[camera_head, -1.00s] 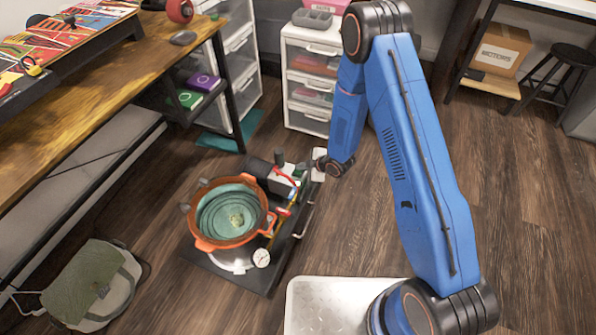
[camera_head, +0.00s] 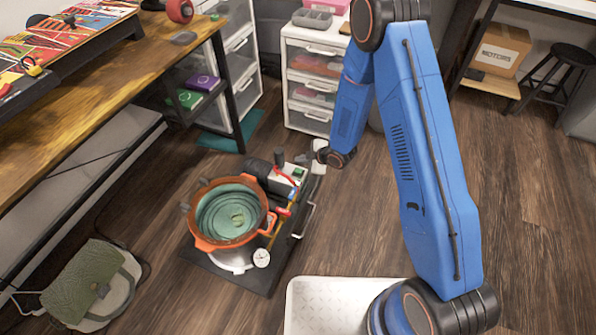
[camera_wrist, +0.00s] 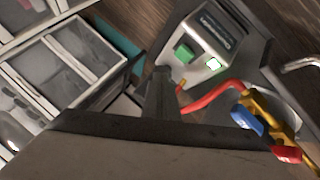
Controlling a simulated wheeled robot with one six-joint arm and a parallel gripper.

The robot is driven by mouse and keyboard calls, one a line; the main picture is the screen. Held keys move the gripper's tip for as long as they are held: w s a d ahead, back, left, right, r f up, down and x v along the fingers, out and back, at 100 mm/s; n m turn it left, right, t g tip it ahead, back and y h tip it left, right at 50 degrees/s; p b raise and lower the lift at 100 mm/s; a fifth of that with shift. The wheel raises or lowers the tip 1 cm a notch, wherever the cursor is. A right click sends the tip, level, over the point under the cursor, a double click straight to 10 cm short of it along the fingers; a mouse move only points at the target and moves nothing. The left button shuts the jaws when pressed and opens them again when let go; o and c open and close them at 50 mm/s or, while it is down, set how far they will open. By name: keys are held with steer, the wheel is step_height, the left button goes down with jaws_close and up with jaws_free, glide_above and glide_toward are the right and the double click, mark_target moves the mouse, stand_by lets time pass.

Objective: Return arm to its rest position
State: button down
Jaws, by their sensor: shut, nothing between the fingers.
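My blue arm (camera_head: 420,150) reaches from the lower right up and back down to its wrist (camera_head: 336,157). The wrist is above the back right edge of the vacuum pot cart, near the drawer unit. In the wrist view, my gripper (camera_wrist: 161,74) is a dark finger shape pointing up the picture. Its fingers are together and hold nothing. Beyond it is a grey control box (camera_wrist: 208,47) with a green button and a lit green switch. In the head view, the gripper is small and hard to make out beside the wrist.
An orange-rimmed pot (camera_head: 205,243) stands on the dark cart base, with a gauge (camera_head: 261,258) in front. Red and yellow hoses (camera_wrist: 212,100) lie close to the gripper. A white drawer unit (camera_head: 310,80) stands behind. A wooden workbench (camera_head: 110,80) is at left.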

steer(key=shift+r, duration=0.8)
steer(key=w+d+r+m+t+h, duration=0.1)
steer(key=d+r+m+h, duration=0.1)
steer(key=d+r, duration=0.55)
steer(key=w+d+r+m+t+h, duration=0.1)
steer(key=d+r+m+h, duration=0.2)
steer(key=r, duration=0.7)
steer(key=s+d+r+m+h, duration=0.1)
steer(key=s+d+r+m, duration=0.55)
steer(key=d+r, duration=0.65)
steer(key=s+d+r+m+g+h, duration=0.1)
steer(key=s+d+r+m, duration=0.15)
steer(key=s+r, duration=0.4)
steer(key=s+d+r+m+h, duration=0.1)
steer(key=s+d+r, duration=0.3)
steer(key=s, duration=0.5)
steer(key=s+r+m+g, duration=0.1)
steer(key=s+m, duration=0.1)
steer(key=s, duration=0.7)
steer(key=s+d+r+m, duration=0.1)
steer(key=s+r+m, duration=0.1)
steer(key=s, duration=0.8)
steer(key=shift+d+r+g+y, duration=0.15)
steer(key=shift+d+g+y, duration=0.1)
steer(key=shift+g+y, duration=0.15)
